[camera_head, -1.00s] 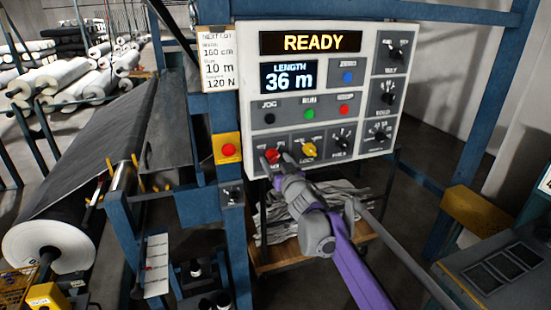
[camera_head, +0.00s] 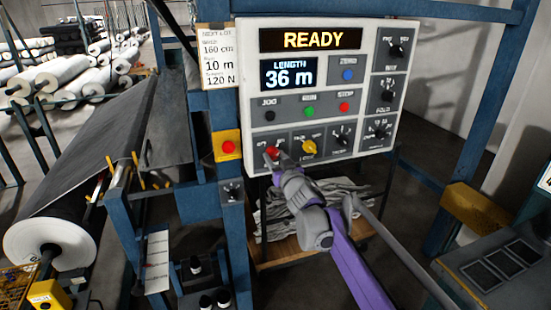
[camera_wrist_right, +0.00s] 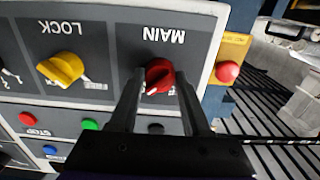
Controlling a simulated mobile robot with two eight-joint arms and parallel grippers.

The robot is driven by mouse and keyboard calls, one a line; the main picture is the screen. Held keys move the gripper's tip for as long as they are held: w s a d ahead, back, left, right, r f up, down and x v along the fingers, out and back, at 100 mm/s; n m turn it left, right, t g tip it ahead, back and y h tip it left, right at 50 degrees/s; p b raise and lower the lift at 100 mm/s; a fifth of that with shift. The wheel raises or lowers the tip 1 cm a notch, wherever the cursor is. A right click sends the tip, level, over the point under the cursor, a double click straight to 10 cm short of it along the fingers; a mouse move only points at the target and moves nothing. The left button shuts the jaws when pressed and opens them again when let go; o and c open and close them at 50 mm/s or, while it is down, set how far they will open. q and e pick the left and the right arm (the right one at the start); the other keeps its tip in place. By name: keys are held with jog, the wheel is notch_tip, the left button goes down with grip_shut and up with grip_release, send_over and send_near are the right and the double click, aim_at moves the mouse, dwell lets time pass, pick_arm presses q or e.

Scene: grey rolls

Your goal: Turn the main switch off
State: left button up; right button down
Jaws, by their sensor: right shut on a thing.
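The red main switch knob (camera_head: 272,152) is at the lower left of the white control panel (camera_head: 245,105). It also shows in the right wrist view (camera_wrist_right: 159,72), under an upside-down MAIN label. Its white pointer mark points down and left there; the position labels beside it are partly hidden. My right gripper (camera_head: 276,160) is shut on the knob, with one finger on each side in the right wrist view (camera_wrist_right: 160,84). The panel display (camera_head: 311,39) reads READY. My left gripper is not in view.
A yellow LOCK knob (camera_head: 309,147) sits right beside the main switch. Green (camera_head: 308,111) and red (camera_head: 344,107) buttons are above. A red button on a yellow box (camera_head: 228,147) is just left of the panel. A blue frame post (camera_head: 232,230) stands below.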

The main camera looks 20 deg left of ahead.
jog(key=n, duration=0.4)
jog(key=shift+n+p, duration=0.3)
jog(key=shift+p, duration=0.05)
jog(key=n+p, duration=0.1)
jog(key=n, duration=0.3)
jog(key=shift+d+r+n, duration=0.1)
jog(key=shift+n, duration=0.2)
jog(key=n+p, duration=0.1)
jog(key=n, duration=0.3)
jog(key=shift+w+r+n, duration=0.1)
jog(key=shift+n, duration=0.2)
pick_arm(q)
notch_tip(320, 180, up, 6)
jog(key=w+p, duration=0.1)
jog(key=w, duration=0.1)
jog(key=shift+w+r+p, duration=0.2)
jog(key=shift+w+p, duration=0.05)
jog(key=shift+p, duration=0.15)
pick_arm(e)
jog(key=shift+n, duration=2.1)
jog(key=shift+c, duration=1.8)
grip_release()
